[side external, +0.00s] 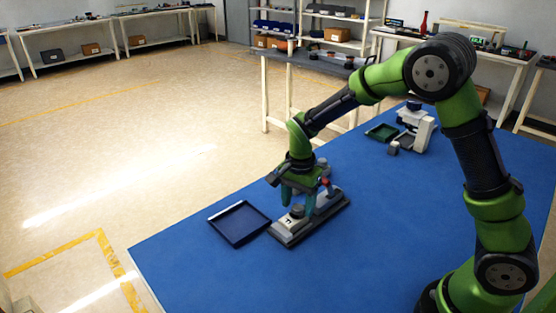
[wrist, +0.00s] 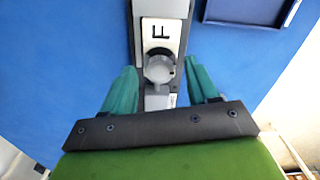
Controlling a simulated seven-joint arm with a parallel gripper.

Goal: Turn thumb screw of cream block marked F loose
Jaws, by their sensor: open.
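The cream block marked F (side external: 289,221) sits on a dark grey base plate (side external: 296,236) on the blue table. In the wrist view the block (wrist: 160,30) shows its black F, with a round grey thumb screw (wrist: 159,69) below the letter. The thumb screw also shows in the side view (side external: 297,210). My gripper (wrist: 162,88) is open, with one teal finger on each side of the thumb screw and visible gaps between. In the side view my gripper (side external: 297,201) points down over the block. Whether the fingertips are level with the screw is unclear.
A dark blue tray (side external: 240,223) lies left of the base plate. A red-topped part (side external: 325,183) stands at the plate's far end. A green tray (side external: 382,132) and a white device (side external: 416,127) stand at the table's back. The front table area is clear.

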